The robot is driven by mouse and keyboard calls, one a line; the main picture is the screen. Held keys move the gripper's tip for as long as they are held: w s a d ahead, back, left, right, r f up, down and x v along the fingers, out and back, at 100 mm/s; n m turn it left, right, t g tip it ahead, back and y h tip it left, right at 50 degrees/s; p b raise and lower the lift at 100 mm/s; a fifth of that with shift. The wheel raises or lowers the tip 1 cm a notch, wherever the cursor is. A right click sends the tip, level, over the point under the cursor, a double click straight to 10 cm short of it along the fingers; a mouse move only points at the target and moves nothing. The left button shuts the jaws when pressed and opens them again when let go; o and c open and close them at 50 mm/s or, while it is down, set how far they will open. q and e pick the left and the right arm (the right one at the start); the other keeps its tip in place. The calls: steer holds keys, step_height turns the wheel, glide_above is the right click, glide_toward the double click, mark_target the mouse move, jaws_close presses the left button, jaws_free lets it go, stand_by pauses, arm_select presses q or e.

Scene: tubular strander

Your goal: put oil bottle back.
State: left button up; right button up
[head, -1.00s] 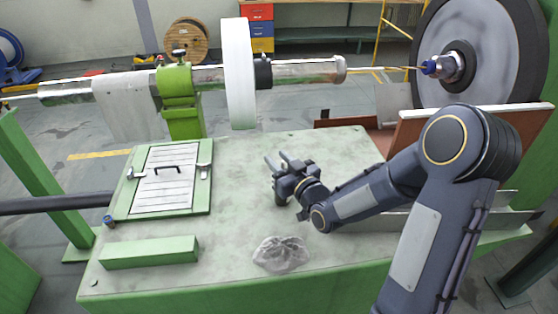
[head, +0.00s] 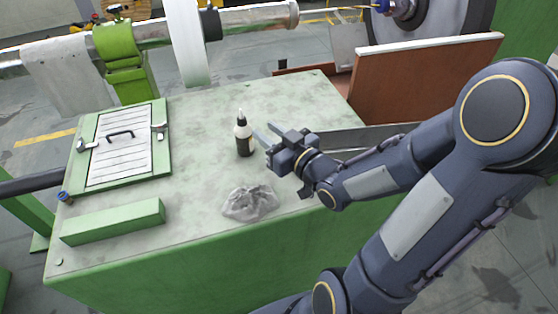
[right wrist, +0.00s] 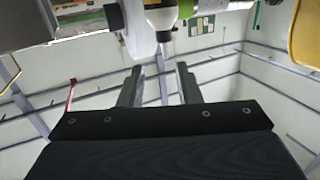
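The oil bottle (head: 243,138), pale with a dark label and a narrow nozzle, stands upright on the green-grey table top (head: 205,120). My right gripper (head: 264,131) is just right of it, fingers apart and pointing at it, with nothing between them. In the right wrist view the bottle (right wrist: 165,14) shows upside down at the top edge, partly cut off, beyond the open fingertips (right wrist: 159,68). My left gripper is not in view.
A crumpled grey bag (head: 250,203) lies in front of the bottle. A green block (head: 113,222) and a hatch with a black handle (head: 122,150) are at left. A brown panel (head: 425,85) stands behind my right arm. Table between hatch and bottle is clear.

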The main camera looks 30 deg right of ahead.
steer(key=s+a+f+m+g, duration=0.1)
steer(key=s+a+g, duration=0.2)
steer(key=s, duration=0.6)
steer(key=s+a+f+m+g+y, duration=0.1)
steer(key=s+a+m+g, duration=0.1)
steer(key=s+g, duration=0.6)
steer(key=shift+s+a+f+g, duration=0.35)
steer(key=shift+s+a, duration=0.25)
steer(key=shift+s, duration=0.4)
stand_by(0.7)
